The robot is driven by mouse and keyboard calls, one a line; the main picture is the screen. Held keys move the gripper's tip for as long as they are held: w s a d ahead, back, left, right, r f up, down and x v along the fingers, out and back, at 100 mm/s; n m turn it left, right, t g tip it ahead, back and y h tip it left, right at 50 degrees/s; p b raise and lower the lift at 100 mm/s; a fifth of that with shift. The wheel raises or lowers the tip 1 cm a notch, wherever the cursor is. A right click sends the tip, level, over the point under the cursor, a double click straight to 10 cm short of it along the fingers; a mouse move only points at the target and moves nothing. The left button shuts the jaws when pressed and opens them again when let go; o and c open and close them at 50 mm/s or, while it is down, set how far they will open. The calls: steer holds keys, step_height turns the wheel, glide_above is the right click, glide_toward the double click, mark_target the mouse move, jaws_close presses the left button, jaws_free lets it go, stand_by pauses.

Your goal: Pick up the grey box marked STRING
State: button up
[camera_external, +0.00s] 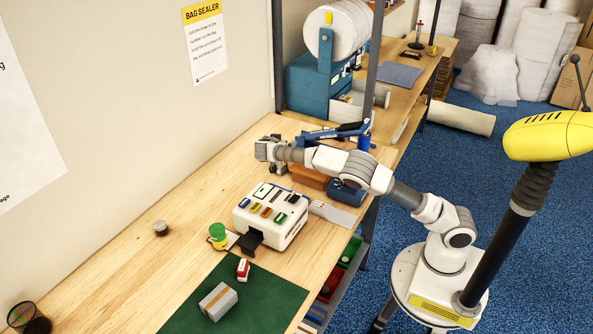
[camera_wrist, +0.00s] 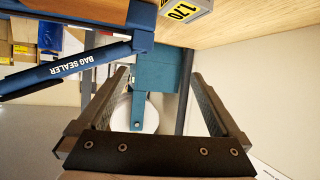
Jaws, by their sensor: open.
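My gripper (camera_external: 262,150) is up over the back part of the bench, far from this box. In the wrist view my gripper (camera_wrist: 160,73) has its two fingers spread wide with nothing between them. The grey box on the mat does not show in the wrist view.
A small red and white box (camera_external: 243,269) lies on the mat close by the grey box. A white machine (camera_external: 270,215) and a green-lidded yellow jar (camera_external: 218,237) stand behind the mat. The blue bag sealer (camera_wrist: 75,65) is near my gripper.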

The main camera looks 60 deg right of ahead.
steer(key=shift+w+a+f+t+h, duration=0.3)
steer(key=shift+w+a+f, duration=0.25)
steer(key=shift+w, duration=0.15)
steer(key=shift+w+f, duration=0.1)
steer(key=shift+f, duration=1.55)
step_height(320, 180, down, 4)
steer(key=shift+f, duration=0.1)
steer(key=x, duration=0.2)
steer(key=shift+w+d, duration=0.15)
steer(key=shift+d, duration=0.25)
steer(key=shift+c, duration=0.2)
steer(key=c, duration=1.2)
